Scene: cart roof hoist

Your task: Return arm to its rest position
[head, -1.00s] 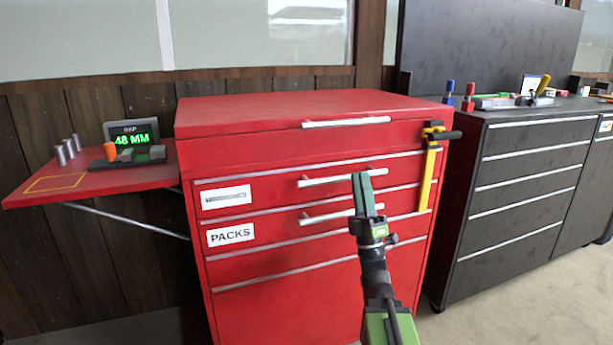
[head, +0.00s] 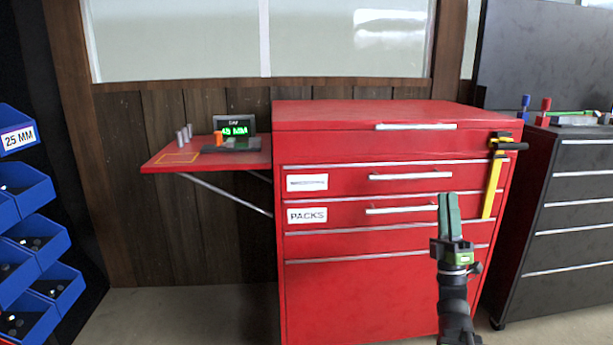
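My gripper (head: 449,198) points up in front of the red cart, right of the middle of the picture. Its two green fingers look close together, with nothing seen between them. The red cart (head: 360,290) stands behind it with its lid (head: 390,113) down and its drawers looking shut. The gripper overlaps the right end of the PACKS drawer's handle (head: 402,210) in the picture. I cannot tell any contact between them. A yellow and black clamp (head: 493,185) hangs at the cart's right front edge.
A red side shelf (head: 160,161) on the left carries a green display (head: 234,128), an orange piece and several grey cylinders. Blue bins (head: 28,187) stand at the far left. A dark cabinet (head: 570,210) stands close on the right. Floor shows clear left of the cart.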

